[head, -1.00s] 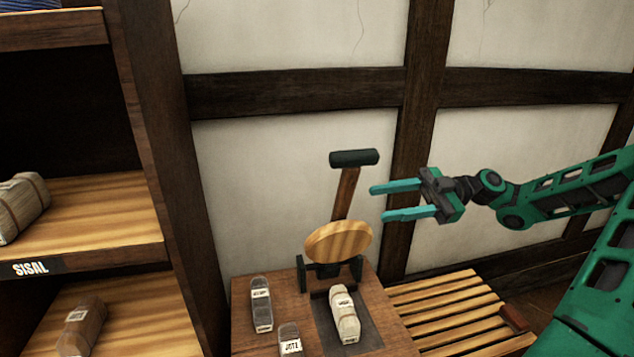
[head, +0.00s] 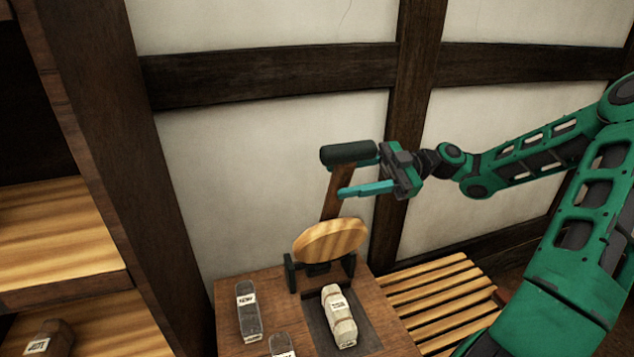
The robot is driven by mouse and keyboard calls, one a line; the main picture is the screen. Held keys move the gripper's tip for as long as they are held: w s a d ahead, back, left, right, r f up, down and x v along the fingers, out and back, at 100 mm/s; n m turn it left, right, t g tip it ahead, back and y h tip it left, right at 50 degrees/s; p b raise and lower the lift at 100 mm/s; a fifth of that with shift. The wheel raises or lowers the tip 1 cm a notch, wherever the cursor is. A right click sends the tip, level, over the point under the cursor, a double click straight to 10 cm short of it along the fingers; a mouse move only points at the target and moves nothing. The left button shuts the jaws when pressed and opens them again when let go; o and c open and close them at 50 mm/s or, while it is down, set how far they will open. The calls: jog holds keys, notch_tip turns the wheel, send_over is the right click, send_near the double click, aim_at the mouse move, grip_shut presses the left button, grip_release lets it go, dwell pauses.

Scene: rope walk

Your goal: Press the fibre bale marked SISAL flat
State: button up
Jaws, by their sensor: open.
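A pale, bound bale (head: 339,316) with a white label lies on the dark plate (head: 367,337) of the press table; its label is too small to read surely. Above and behind it stands the press, with a round wooden disc (head: 330,242) tilted up and a wooden lever (head: 334,193) rising to a dark green crossbar handle (head: 348,153). My gripper (head: 358,176) is open, reaching in from the right. Its fingers point left around the top of the lever, one finger partly hidden behind or beside the handle. I cannot tell whether they touch it.
Two dark labelled bales, one left (head: 249,312) and one at the front (head: 282,346), lie on the wooden table (head: 226,322). A slatted bench (head: 428,290) stands right. Shelving (head: 62,238) at left holds another bale (head: 48,340). The wall is behind.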

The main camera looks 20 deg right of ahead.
aim_at(333, 181)
jog(key=a, duration=0.6)
jog(key=shift+a, duration=0.1)
grip_shut()
